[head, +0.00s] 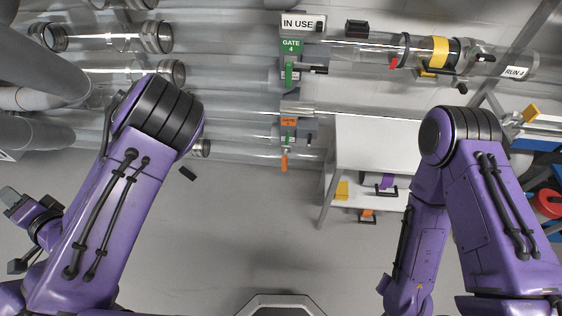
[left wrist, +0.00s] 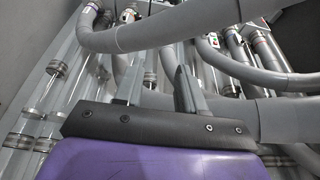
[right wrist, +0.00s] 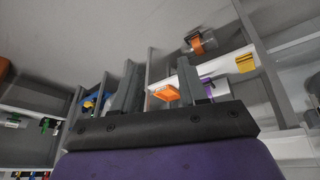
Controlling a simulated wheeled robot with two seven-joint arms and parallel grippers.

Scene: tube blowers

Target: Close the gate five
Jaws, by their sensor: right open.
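A gate with an orange label (head: 289,122) sits on a clear tube below the gate marked GATE 4 (head: 291,46). Its label is too small to read surely. An orange handle (head: 284,161) hangs below it. My left gripper (head: 14,231) is at the far left of the head view, well away from these gates, open and empty. Its spread fingers also show in the left wrist view (left wrist: 158,88), with grey hoses and clear tubes beyond. My right gripper (right wrist: 157,75) is open and empty in the right wrist view. It is out of the head view.
A white shelf unit (head: 375,150) stands right of the orange-labelled gate, holding a yellow bin (head: 342,190) and other coloured items. A tube with a yellow band (head: 436,56) runs at upper right. An IN USE sign (head: 302,23) hangs above GATE 4.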

